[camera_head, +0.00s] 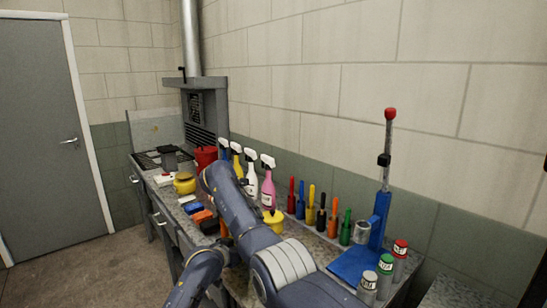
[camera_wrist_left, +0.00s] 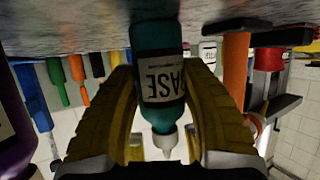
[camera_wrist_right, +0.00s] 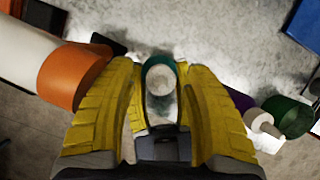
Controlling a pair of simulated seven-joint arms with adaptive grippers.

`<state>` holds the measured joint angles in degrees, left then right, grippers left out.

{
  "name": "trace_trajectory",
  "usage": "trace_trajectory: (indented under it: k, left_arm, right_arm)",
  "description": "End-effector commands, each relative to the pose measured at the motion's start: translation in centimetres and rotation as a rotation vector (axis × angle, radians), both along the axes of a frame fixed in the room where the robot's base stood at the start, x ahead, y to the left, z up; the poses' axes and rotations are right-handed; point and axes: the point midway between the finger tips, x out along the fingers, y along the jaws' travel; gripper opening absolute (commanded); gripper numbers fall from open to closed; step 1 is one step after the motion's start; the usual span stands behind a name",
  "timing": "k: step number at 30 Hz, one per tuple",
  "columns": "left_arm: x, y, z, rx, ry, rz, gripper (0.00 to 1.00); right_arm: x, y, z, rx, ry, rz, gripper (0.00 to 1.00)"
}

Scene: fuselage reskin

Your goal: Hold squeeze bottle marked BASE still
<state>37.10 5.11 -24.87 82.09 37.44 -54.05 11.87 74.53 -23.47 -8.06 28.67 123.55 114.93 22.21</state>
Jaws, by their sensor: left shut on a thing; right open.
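The teal squeeze bottle marked BASE (camera_wrist_left: 160,75) is between the yellow fingers of my left gripper (camera_wrist_left: 165,135) in the left wrist view. That picture is upside down. The bottle looks upright, its base at the bench top and its pale nozzle (camera_wrist_left: 165,142) between the fingers. My left gripper is shut on it. In the right wrist view my right gripper (camera_wrist_right: 165,120) is open. A teal thing with a pale round top (camera_wrist_right: 160,76) shows between its fingers; I cannot tell if they touch it. An arm of mine hides the bottle in the head view.
In the right wrist view an orange-and-white cylinder (camera_wrist_right: 72,75) lies left of the fingers, and a green bottle (camera_wrist_right: 287,117) is at right. In the head view spray bottles (camera_head: 268,190), coloured-handled tools (camera_head: 321,212), a blue stand (camera_head: 378,222) and cans (camera_head: 399,258) line the bench.

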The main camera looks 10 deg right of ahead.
Motion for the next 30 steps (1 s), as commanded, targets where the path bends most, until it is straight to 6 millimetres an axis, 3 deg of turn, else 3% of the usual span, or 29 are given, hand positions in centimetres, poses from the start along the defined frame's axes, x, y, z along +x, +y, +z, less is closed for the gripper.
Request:
trace_trajectory:
  k: [30]
  left_arm:
    - [0.0,0.01,-0.01,0.0,0.0,0.0,0.09]
  right_arm:
    - [-0.14,-0.35,-0.03,0.006,0.0,0.728,0.52]
